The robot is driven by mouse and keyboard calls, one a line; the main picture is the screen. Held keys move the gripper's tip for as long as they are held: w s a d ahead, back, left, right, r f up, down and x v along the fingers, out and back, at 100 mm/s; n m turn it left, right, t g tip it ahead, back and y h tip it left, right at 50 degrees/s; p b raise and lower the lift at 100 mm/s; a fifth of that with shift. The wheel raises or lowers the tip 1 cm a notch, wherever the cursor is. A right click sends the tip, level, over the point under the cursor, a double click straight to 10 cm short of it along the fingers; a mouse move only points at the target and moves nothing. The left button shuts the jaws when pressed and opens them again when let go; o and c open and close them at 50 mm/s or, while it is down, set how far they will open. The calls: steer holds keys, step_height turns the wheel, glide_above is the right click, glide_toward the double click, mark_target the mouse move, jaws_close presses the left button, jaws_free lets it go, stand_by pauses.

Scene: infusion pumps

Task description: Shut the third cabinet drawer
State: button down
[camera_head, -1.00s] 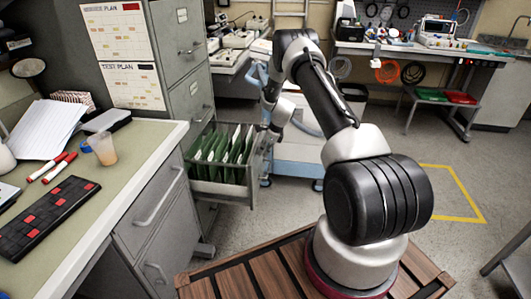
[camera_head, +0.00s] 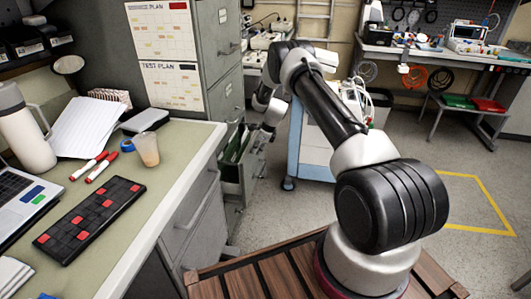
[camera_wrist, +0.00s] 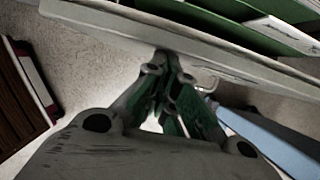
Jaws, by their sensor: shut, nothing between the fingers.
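The third cabinet drawer (camera_head: 256,166) stands partly out of the grey filing cabinet (camera_head: 222,60) in the head view, with green hanging folders (camera_head: 236,144) in it.
A desk (camera_head: 190,150) with a keyboard (camera_head: 90,215) and a cup (camera_head: 147,149) stands left of the drawer. A blue and white cart (camera_head: 312,150) stands close on the right. Open floor lies further right, around yellow floor lines (camera_head: 480,190).

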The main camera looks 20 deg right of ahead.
steer(key=w+a, duration=0.4)
steer(key=a, duration=0.2)
steer(key=shift+w+a, duration=0.15)
steer(key=shift+a, duration=0.1)
stand_by(0.3)
